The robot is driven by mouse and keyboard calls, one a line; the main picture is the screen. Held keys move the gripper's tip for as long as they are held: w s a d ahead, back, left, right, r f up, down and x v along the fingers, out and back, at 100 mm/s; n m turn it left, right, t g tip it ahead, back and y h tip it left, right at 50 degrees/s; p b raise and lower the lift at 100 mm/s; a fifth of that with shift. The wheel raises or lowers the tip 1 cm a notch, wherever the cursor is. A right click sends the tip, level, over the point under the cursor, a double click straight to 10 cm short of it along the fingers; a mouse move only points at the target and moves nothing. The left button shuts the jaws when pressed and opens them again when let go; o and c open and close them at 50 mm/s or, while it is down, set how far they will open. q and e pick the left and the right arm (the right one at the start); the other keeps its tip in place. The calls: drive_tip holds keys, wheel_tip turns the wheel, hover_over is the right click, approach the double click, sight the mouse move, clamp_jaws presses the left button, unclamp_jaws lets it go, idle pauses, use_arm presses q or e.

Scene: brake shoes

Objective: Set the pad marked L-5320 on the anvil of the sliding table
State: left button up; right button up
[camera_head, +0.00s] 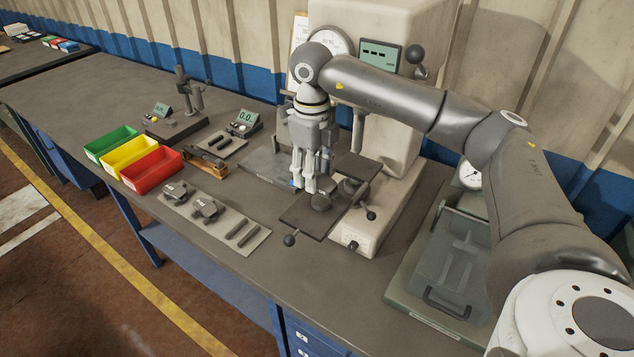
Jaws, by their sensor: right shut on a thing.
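My right gripper (303,187) is pointed down over the left edge of the dark sliding table (305,222) of the press. It is shut on a small part that its fingers mostly hide; a bit of blue shows at the fingertips. No marking such as L-5320 can be read. A round dark piece, seemingly the anvil (322,202), stands on the sliding table just right of the fingertips. Whether the held part touches the table or anvil I cannot tell. My left gripper is out of view.
A grey mat (220,221) holds dark parts and bars at the front. Green (110,143), yellow (128,155) and red bins (151,170) stand left. The press body (405,120) rises behind my gripper. A green-grey case (455,265) lies right. Knobbed handles (290,240) stick out from the table.

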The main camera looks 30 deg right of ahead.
drive_tip(key=f+p, duration=0.1)
drive_tip(key=s+f, duration=0.1)
drive_tip(key=shift+d+f+p, duration=0.2)
drive_tip(key=shift+f+p, duration=0.2)
drive_tip(key=shift+w+f, duration=0.15)
drive_tip(key=shift+f, duration=0.4)
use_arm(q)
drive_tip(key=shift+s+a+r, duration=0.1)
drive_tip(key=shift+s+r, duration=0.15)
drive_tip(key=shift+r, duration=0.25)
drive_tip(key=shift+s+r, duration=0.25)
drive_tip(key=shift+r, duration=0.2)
use_arm(e)
drive_tip(key=shift+f, duration=0.1)
drive_tip(key=o, duration=1.3)
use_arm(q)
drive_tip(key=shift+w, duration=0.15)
use_arm(e)
wheel_tip(320, 180, up, 11)
drive_tip(key=b, duration=0.3)
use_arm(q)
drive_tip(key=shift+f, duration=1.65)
use_arm(e)
drive_tip(key=shift+r, duration=0.6)
